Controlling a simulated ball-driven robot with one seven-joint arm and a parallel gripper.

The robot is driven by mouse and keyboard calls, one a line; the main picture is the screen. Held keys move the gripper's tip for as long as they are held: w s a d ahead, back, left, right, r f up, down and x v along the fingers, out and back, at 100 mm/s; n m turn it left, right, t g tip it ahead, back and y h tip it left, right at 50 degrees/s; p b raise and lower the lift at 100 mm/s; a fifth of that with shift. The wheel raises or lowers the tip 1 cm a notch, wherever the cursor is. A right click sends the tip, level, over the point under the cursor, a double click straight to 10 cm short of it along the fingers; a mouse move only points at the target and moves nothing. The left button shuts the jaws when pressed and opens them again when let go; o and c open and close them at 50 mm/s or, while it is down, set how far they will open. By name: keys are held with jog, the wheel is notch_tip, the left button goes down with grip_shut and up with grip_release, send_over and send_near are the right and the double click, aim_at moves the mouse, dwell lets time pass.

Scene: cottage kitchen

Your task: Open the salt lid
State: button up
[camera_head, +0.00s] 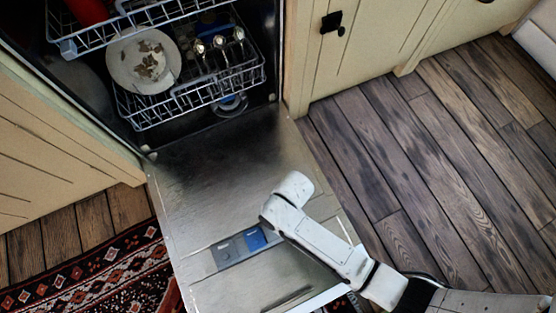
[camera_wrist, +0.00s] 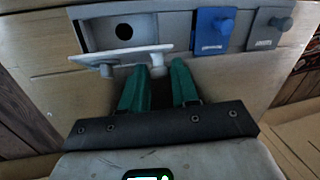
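The dishwasher door (camera_head: 215,195) lies folded down, with a lid panel set in it. In the wrist view, a grey compartment (camera_wrist: 104,33) with a dark round hole stands uncovered. Its pale lid (camera_wrist: 125,57), with a knob, is tilted up on the side nearer my gripper. A blue lid (camera_wrist: 212,30) and a grey lid (camera_wrist: 268,30) are shut beside it; they also show in the head view, blue (camera_head: 255,238) and grey (camera_head: 224,252). Their labels are too small to read. My gripper (camera_wrist: 160,75) has its teal fingers apart, tips close to the raised lid; contact is unclear. The head view hides it behind my arm.
The lower rack (camera_head: 190,92) holds a dirty plate (camera_head: 143,62) and several spoons (camera_head: 220,45) inside the dishwasher. Cabinets (camera_head: 365,40) stand on both sides. A patterned rug (camera_head: 95,278) lies at lower left. The wooden floor (camera_head: 430,140) on the right is clear.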

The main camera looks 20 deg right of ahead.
grip_shut()
jog(key=shift+w+r+g+p, duration=0.15)
jog(key=shift+w+g+p, duration=0.6)
jog(key=shift+g, duration=0.25)
jog(key=shift+w+f+g, duration=0.2)
jog(key=shift+w+g, duration=0.3)
jog(key=shift+g, duration=0.3)
jog(key=g+b, duration=0.1)
jog(key=w+f+g+b, duration=0.1)
jog(key=b, duration=0.1)
jog(key=shift+w+f+m+g, duration=0.1)
jog(key=shift+w+m+g, duration=0.15)
jog(key=shift+m+g, duration=0.15)
jog(key=g+b, duration=0.1)
jog(key=b, duration=0.1)
jog(key=w+g+b, duration=0.1)
jog(key=g+b, duration=0.1)
jog(key=b, duration=0.1)
jog(key=shift+w+f, duration=0.15)
jog(key=shift+f, duration=0.25)
jog(key=shift+w+f+g+b, duration=0.2)
jog(key=shift+g+b, duration=0.4)
jog(key=shift+b, duration=0.6)
